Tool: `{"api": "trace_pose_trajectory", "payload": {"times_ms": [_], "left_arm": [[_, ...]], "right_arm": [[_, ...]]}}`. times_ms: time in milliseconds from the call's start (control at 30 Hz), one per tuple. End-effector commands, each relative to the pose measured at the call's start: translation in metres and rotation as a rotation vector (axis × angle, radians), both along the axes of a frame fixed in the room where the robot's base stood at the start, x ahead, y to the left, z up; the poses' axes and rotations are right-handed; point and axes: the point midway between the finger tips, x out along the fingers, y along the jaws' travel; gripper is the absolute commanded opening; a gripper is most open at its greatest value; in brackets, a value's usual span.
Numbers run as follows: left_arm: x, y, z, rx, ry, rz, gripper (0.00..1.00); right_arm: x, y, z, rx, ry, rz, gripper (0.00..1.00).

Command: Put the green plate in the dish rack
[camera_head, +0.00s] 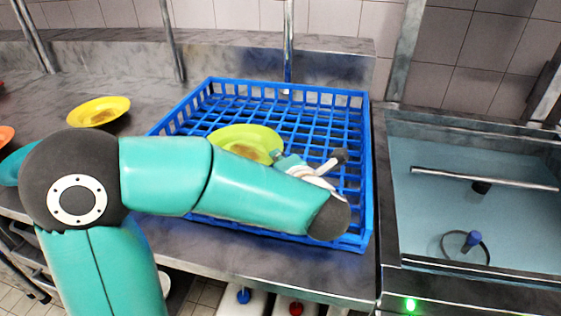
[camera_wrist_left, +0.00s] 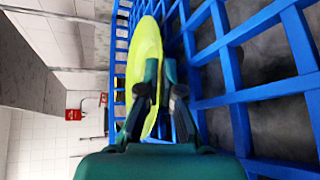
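The green plate (camera_head: 243,136), yellow-green with a brownish stain, is inside the blue dish rack (camera_head: 357,215), towards its back left, and looks tilted. In the left wrist view the plate (camera_wrist_left: 147,48) shows nearly edge-on against the rack's blue bars (camera_wrist_left: 236,90). My left gripper (camera_head: 279,157) reaches in over the rack to the plate's right edge. In the wrist view its fingers (camera_wrist_left: 161,72) are close together with the plate's rim between them. My left forearm hides the rack's front left part and the plate's lower side. My right gripper is not in view.
A yellow plate (camera_head: 98,110) lies on the metal counter left of the rack. Parts of an orange plate (camera_head: 5,136) and a teal plate (camera_head: 14,163) show at the left edge. A water-filled sink (camera_head: 430,215) lies right of the rack. A metal post stands behind the rack.

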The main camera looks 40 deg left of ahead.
Motion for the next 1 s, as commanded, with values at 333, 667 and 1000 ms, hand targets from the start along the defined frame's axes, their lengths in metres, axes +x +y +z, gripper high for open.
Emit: {"api": "trace_pose_trajectory", "payload": {"times_ms": [333, 667, 1000], "left_arm": [[0.0, 0.0, -0.002, -0.001, 0.0, 0.001, 0.07], [0.0, 0.0, -0.001, 0.0, 0.0, 0.001, 0.17], [-0.013, -0.025, 0.009, 0.0, -0.001, -0.006, 0.17]], "right_arm": [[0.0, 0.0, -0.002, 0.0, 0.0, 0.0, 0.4], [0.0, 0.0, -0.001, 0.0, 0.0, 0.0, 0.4], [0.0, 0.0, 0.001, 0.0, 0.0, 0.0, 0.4]]}}
